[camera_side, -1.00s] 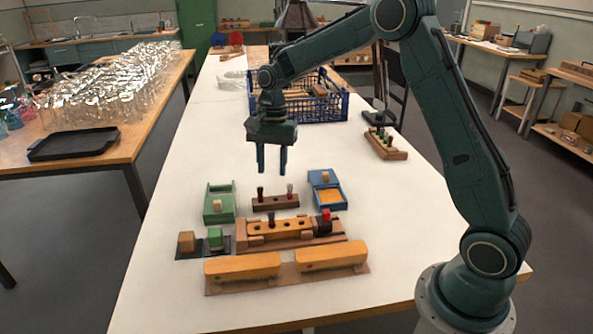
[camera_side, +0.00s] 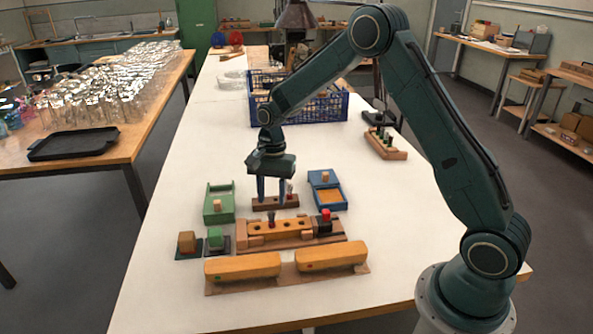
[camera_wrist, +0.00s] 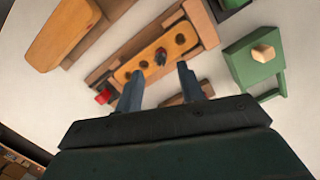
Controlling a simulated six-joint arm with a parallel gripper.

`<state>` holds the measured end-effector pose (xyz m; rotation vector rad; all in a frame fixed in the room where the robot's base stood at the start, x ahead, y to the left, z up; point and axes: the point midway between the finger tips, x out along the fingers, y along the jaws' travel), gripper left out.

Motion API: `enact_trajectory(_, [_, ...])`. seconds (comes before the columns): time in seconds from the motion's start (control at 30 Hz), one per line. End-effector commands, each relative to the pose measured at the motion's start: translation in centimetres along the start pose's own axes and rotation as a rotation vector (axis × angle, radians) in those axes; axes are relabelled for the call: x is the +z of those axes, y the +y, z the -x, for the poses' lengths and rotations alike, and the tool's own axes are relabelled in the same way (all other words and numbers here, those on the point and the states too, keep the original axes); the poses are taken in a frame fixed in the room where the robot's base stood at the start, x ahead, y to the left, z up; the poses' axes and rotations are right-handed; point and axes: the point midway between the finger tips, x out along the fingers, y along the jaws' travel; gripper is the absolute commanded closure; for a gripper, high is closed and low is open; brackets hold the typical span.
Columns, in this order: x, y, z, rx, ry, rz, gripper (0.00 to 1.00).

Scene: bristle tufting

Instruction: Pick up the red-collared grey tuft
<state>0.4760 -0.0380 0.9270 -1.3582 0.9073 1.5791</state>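The grey tuft with a red collar (camera_side: 290,187) stands upright at the right end of a small dark-brown wooden rack (camera_side: 291,203) in the side view. My gripper (camera_side: 271,200) is open and empty, pointing down over this rack. Its right finger appears just left of the grey tuft; I cannot tell the gap in depth. The other tuft of the rack is hidden behind the fingers. In the wrist view my gripper (camera_wrist: 160,70) shows both fingers apart, and part of the rack (camera_wrist: 205,88) shows beside the right finger. The grey tuft is not clearly seen there.
An orange block with holes (camera_side: 288,233) holds a dark tuft (camera_side: 271,219); a red-topped black piece (camera_side: 325,219) stands at its right. A green box (camera_side: 219,207) and a blue box (camera_side: 325,182) flank the rack. Two long orange blocks (camera_side: 243,267) lie in front.

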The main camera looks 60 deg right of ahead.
Motion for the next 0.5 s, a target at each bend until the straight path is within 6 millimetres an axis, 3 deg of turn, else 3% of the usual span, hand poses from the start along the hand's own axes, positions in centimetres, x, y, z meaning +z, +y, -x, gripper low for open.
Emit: enact_trajectory(0.5, [0.1, 0.0, -2.0, 0.002, -0.001, 0.001, 0.61])
